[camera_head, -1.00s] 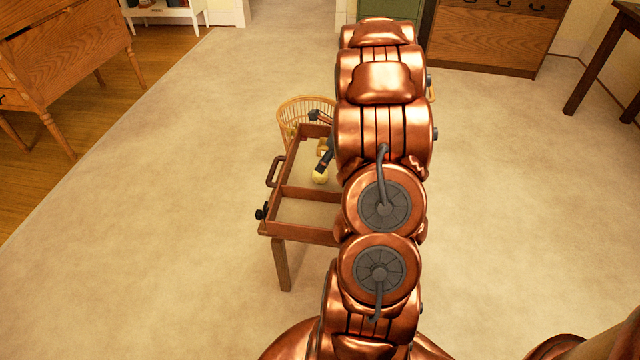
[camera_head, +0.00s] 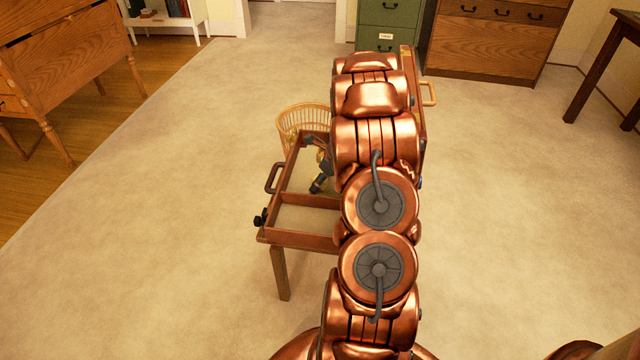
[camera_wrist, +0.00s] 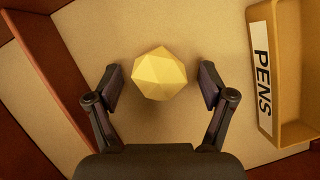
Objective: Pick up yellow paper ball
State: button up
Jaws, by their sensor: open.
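The yellow paper ball (camera_wrist: 159,72) is faceted and pale yellow. In the wrist view it lies on the beige floor of a wooden tray table, between the two dark fingers of my gripper (camera_wrist: 161,84). The fingers are open, with a gap on each side of the ball. In the head view my arm covers much of the tray table (camera_head: 297,238), and a dark finger of my gripper (camera_head: 319,184) shows inside its far compartment. I cannot make out the ball for sure there.
A yellow box labelled PENS (camera_wrist: 262,82) stands close to the right of the ball. The tray's reddish wooden wall (camera_wrist: 48,75) is on the left. A wicker basket (camera_head: 303,116) stands behind the table. Open carpet (camera_head: 170,200) lies to the left.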

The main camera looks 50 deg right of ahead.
jog(key=shift+c, duration=0.2)
jog(key=c, duration=0.9)
jog(key=shift+r, duration=0.1)
